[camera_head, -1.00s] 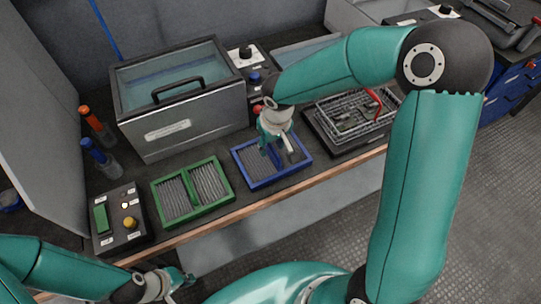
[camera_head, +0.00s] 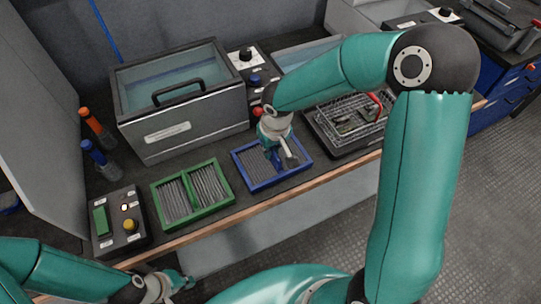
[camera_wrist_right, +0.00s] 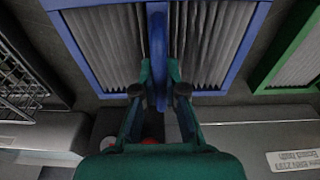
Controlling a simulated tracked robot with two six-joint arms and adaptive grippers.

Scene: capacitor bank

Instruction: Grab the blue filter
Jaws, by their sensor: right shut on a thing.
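The blue filter (camera_head: 248,163) is a blue frame with grey pleats and a blue middle bar. It lies on the bench between the green filter and the wire basket. It also shows in the right wrist view (camera_wrist_right: 231,72), where its middle bar runs between my right fingers. My right gripper (camera_head: 283,160) is over the blue filter, and its fingers (camera_wrist_right: 159,75) are shut on the middle bar. The filter appears to rest on the bench. My left gripper (camera_head: 180,282) is low at the bottom left, away from the bench; its finger opening is too small to judge.
A green filter (camera_head: 213,206) lies left of the blue one. A lidded tank (camera_head: 190,120) stands behind. A wire basket (camera_head: 320,112) on a dark tray is to the right. A button box (camera_head: 103,236) and two bottles (camera_head: 97,126) are at left. The bench's wooden edge (camera_head: 222,221) runs in front.

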